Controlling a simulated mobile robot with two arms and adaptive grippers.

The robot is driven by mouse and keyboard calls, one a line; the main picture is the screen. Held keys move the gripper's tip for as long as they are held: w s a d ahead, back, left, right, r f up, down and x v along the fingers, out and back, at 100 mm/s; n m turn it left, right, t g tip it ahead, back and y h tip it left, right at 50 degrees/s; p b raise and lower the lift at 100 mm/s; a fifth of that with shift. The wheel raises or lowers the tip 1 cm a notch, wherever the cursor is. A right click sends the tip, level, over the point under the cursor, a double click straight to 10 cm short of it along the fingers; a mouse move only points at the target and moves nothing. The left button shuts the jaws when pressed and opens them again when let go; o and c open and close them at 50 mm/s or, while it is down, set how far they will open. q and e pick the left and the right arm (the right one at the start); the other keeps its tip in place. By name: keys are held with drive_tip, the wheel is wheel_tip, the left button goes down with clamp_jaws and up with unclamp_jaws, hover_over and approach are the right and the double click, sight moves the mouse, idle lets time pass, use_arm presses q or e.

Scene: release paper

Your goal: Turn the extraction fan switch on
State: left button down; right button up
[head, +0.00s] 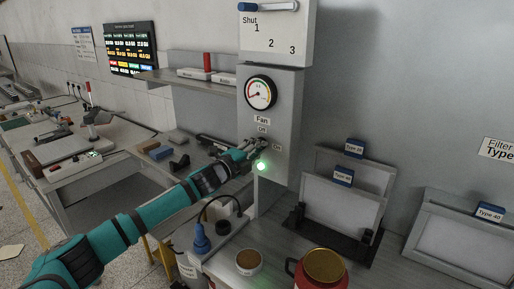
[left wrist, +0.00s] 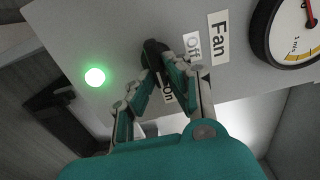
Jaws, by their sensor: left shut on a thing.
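The fan switch is a small black knob (left wrist: 154,50) on the front of a grey control box (head: 284,118). It sits beside the "Off" (left wrist: 193,45) and "On" (left wrist: 168,91) labels, under the "Fan" label (head: 262,119). My left gripper (head: 254,148) reaches the box from the left. In the left wrist view its two fingers (left wrist: 160,66) are closed around the knob. The fingers hide part of the knob, so its exact setting is hard to tell. A round lamp (head: 261,166) glows green below the switch. My right gripper is not in view.
A round gauge (head: 260,93) is above the switch, and a blue-handled selector (head: 268,7) is higher up. A shelf (head: 190,80) is to the left. A red jar (head: 322,270), a round tin (head: 249,261) and framed filters (head: 350,200) stand on the bench below.

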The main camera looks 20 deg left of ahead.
use_arm(q)
drive_tip(key=shift+f, duration=0.15)
idle(0.3)
drive_tip(key=c, duration=1.4)
unclamp_jaws()
drive_tip(key=shift+o, duration=0.3)
drive_tip(key=v, duration=1.2)
